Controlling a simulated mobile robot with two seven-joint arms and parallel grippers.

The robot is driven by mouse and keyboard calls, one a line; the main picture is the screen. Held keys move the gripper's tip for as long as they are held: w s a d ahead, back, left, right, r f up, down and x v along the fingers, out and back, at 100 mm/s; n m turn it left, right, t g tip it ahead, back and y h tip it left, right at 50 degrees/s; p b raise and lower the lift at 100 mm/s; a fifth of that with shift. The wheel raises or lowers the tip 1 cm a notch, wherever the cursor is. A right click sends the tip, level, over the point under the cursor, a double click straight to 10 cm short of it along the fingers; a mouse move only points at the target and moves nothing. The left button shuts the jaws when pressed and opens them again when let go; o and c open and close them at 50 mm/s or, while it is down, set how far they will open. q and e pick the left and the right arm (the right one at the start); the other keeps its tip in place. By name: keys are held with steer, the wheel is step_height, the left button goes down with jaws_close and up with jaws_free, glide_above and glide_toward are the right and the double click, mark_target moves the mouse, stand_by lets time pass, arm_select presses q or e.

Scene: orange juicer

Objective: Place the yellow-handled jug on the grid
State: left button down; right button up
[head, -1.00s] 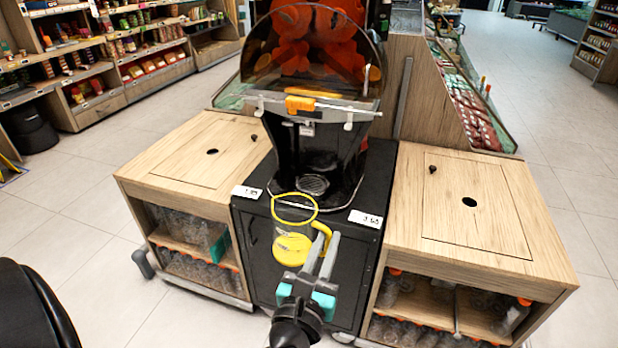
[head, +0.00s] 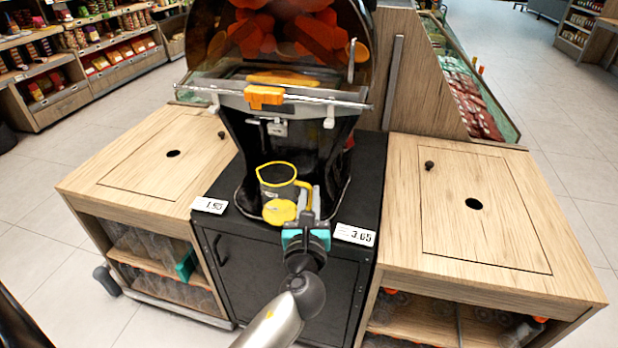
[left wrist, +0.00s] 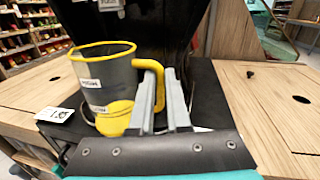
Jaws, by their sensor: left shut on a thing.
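The jug (head: 276,190) is dark and see-through, with a yellow rim, yellow handle and a yellow patch low on its side. It is upright, at the front of the juicer's dark bay. My left gripper (head: 308,204) is shut on its handle from the right. The left wrist view shows the jug (left wrist: 108,78) left of the gripper (left wrist: 163,100), with the yellow handle between the fingers. The grid is hidden behind the jug in the head view. I cannot tell whether the jug's base touches anything. My right gripper is not in view.
The juicer (head: 290,100) with an orange tap bar stands above the bay, on a black cabinet (head: 270,262). Wooden counters flank it on the left (head: 140,160) and right (head: 500,220). Price cards (head: 354,235) sit on the cabinet's front edge.

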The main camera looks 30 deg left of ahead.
arm_select(q)
steer(key=w+a+f+b, duration=0.1)
steer(key=w, duration=0.2)
steer(key=w+a+f+b, duration=0.1)
steer(key=w+a+b, duration=0.1)
steer(key=w, duration=0.1)
steer(key=w+a+f+b, duration=0.1)
steer(key=w, duration=0.3)
steer(key=shift+w+a, duration=0.1)
steer(key=shift+a, duration=0.3)
steer(key=shift+f+b, duration=0.25)
steer(key=shift+b, duration=0.1)
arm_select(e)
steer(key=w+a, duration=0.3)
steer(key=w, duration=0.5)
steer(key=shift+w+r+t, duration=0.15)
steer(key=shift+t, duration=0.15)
arm_select(q)
steer(key=shift+f, duration=0.1)
steer(key=c, duration=1.3)
jaws_free()
steer(key=shift+o, duration=0.7)
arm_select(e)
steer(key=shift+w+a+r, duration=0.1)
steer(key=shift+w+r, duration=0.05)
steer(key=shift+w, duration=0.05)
